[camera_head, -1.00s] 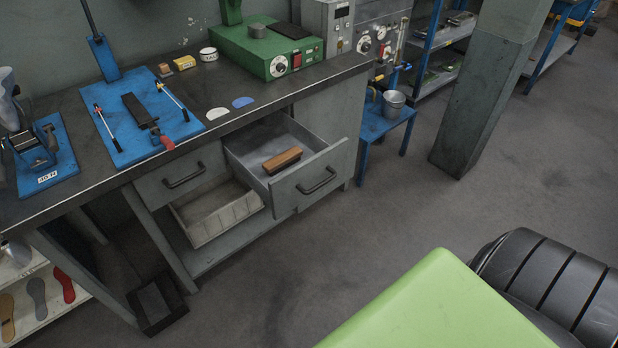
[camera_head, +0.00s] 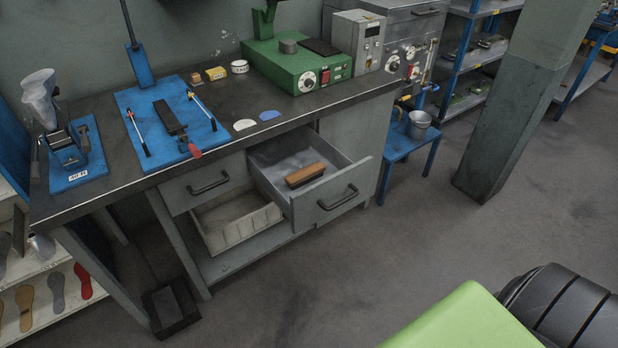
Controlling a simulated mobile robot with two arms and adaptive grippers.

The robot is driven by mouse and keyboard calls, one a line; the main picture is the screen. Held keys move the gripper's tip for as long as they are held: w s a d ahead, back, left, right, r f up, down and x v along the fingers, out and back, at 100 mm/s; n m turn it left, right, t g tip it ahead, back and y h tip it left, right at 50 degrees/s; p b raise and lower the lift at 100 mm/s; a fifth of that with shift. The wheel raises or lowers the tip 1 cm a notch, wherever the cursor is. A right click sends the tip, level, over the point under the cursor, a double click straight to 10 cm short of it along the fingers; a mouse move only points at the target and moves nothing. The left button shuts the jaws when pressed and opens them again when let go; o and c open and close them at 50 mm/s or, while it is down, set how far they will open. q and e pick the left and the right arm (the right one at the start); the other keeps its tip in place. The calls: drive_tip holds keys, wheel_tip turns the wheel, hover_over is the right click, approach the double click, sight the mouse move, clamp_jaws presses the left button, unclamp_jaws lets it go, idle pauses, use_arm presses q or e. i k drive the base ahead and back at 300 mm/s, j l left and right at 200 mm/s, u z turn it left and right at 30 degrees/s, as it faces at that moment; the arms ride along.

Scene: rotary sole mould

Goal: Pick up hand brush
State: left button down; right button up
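The hand brush (camera_head: 305,175) has a brown wooden back and lies in an open drawer (camera_head: 346,206) of the grey workbench. The drawer is pulled out below the bench top, and the brush rests on its floor near the front. Neither of my grippers shows in the head view.
The workbench top (camera_head: 330,99) holds a blue clamp board (camera_head: 203,139), a green machine (camera_head: 300,72) and small items. Below the drawer is a pale bin (camera_head: 236,226). A blue stool (camera_head: 399,146) with a bucket (camera_head: 418,124) stands to the right. The floor (camera_head: 400,245) in front is clear.

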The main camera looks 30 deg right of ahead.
sight(299, 179)
drive_tip(key=z, duration=4.75)
drive_tip(key=u, duration=3.8)
drive_tip(key=i+j+z, duration=0.6)
drive_tip(key=i, duration=0.2)
